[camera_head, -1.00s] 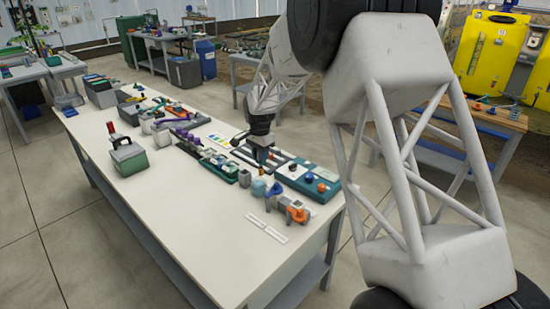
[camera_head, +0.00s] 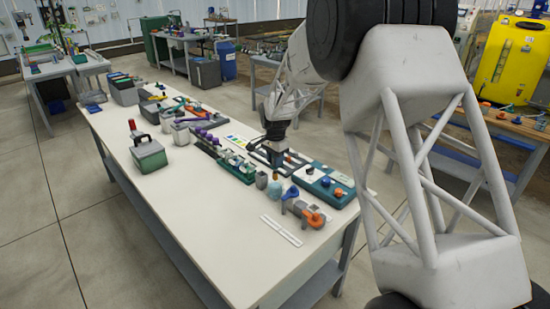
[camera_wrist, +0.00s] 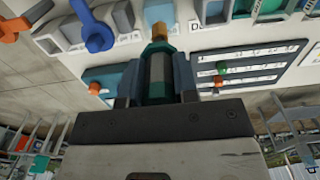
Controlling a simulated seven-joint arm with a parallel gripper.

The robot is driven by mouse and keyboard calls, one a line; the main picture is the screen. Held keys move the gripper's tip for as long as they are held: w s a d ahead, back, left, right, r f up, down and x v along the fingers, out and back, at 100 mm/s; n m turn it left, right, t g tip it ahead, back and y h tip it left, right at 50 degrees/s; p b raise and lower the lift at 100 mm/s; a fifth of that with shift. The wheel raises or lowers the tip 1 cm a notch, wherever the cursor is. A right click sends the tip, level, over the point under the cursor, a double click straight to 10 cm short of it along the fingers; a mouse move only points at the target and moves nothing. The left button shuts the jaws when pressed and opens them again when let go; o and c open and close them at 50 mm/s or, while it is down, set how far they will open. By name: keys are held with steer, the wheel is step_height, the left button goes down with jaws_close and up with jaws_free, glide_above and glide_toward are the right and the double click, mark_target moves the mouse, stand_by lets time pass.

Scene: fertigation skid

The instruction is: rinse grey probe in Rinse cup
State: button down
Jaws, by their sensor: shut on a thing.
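My gripper (camera_wrist: 157,82) is shut on a grey cylinder with teal parts, taken to be the grey probe (camera_wrist: 158,70). It points away from the wrist camera, with an amber piece (camera_wrist: 159,15) in line beyond its tip; whether that piece belongs to it I cannot tell. In the head view my gripper (camera_head: 277,156) is low over the bench's right side, by a dark rack (camera_head: 262,153). The probe is too small to make out there. A small grey cup (camera_head: 261,180) and a pale blue round vessel (camera_head: 274,190) stand just in front. No Rinse label is readable, so which is the Rinse cup I cannot tell.
A grey fitting with an orange handle (camera_head: 312,217) is nearer the front. A green-grey case (camera_head: 148,153) stands at left. The white bench top (camera_head: 200,235) is clear in front.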

mark_target(275, 179)
steer(key=shift+f, duration=3.3)
steer(key=shift+r, duration=0.1)
steer(key=shift+r, duration=0.7)
steer(key=shift+f, duration=0.2)
steer(key=shift+f, duration=0.6)
steer(key=shift+r, duration=0.2)
steer(key=shift+r, duration=0.6)
steer(key=shift+f, duration=0.1)
steer(key=shift+f, duration=0.7)
